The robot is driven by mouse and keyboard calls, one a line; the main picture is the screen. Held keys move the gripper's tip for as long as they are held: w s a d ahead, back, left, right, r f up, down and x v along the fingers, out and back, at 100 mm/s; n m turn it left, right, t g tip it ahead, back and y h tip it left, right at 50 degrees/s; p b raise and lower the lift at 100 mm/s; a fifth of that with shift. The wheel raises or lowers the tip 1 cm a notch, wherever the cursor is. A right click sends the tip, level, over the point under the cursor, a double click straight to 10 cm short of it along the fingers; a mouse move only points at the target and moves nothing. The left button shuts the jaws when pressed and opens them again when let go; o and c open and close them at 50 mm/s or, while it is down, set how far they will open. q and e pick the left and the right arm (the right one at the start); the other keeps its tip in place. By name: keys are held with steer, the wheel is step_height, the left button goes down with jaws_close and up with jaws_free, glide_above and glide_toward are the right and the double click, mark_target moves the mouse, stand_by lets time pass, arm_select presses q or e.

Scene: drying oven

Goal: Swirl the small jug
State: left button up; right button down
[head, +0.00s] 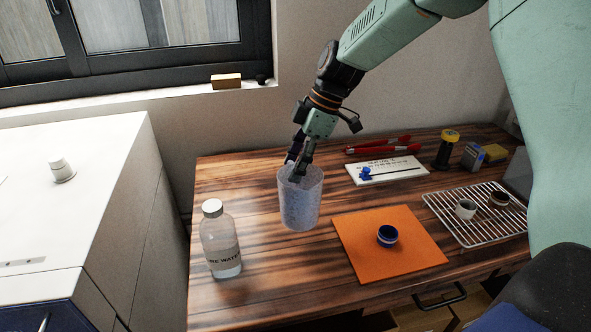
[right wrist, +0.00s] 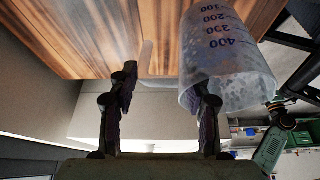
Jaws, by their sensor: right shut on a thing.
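The small jug (head: 300,208) is a translucent, whitish-grey plastic vessel with a blue printed scale. It looks close to upright in the head view, over the front-left part of the wooden table. My right gripper (head: 297,170) comes down from above and is shut on the jug at its upper rim and handle side. In the right wrist view the jug (right wrist: 225,62) is at the right, its open mouth toward the camera. One finger overlaps the mouth, and the pale handle (right wrist: 147,62) shows between the fingers. Whether its base touches the table is unclear.
A capped water bottle (head: 221,242) stands left of the jug. An orange mat (head: 415,245) with a dark blue-rimmed pot (head: 387,236) lies to its right. A wire rack (head: 450,205) holds small cups. A white board (head: 400,171) and red-handled tool (head: 378,146) lie behind.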

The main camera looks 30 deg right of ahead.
steer(key=shift+r+p, duration=0.35)
steer(key=shift+r, duration=0.95)
step_height(320, 180, up, 4)
steer(key=p, duration=0.3)
steer(key=shift+p, duration=0.3)
